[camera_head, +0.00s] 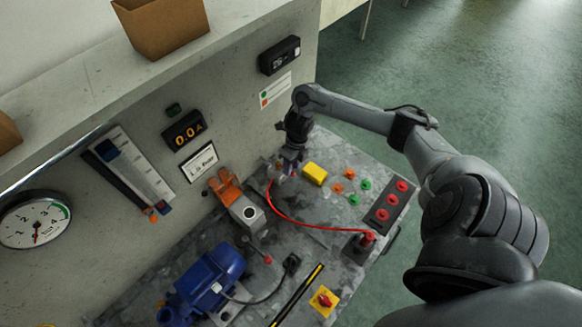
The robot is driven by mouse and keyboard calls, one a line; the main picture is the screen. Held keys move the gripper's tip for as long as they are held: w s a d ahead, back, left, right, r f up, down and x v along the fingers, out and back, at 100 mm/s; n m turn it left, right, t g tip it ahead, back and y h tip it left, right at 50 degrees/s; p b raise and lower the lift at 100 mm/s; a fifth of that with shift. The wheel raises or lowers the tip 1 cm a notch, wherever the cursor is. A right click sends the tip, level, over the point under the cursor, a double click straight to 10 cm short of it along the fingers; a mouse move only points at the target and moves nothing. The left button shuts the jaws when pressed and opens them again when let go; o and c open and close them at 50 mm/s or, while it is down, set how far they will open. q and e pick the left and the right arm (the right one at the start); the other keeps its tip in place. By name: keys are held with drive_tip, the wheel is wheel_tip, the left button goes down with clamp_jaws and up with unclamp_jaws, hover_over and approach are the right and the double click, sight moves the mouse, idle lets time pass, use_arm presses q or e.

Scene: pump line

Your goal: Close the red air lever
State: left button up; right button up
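My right gripper (287,168) points down at the back of the bench, beside the wall. It is at the upper end of a thin red hose (300,224), where a small fitting (279,172) shows partly. The gripper hides most of that spot, so I cannot make out a red lever there, its position, or whether the fingers touch anything. The hose curves down to a red-topped fitting (368,237) near the bench's right edge. A thin rod with a red tip (267,260) sticks out below an orange and grey device (235,200). My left gripper is not in view.
A yellow block (315,174), small orange and green buttons and a red-button panel (390,201) are right of the gripper. A blue motor (205,284), a yellow-black bar (297,297) and a red-yellow rotary switch (324,301) are nearer. A shelf (100,75) overhangs the wall.

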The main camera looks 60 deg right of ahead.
drive_tip(key=shift+f, duration=0.35)
clamp_jaws()
idle(0.3)
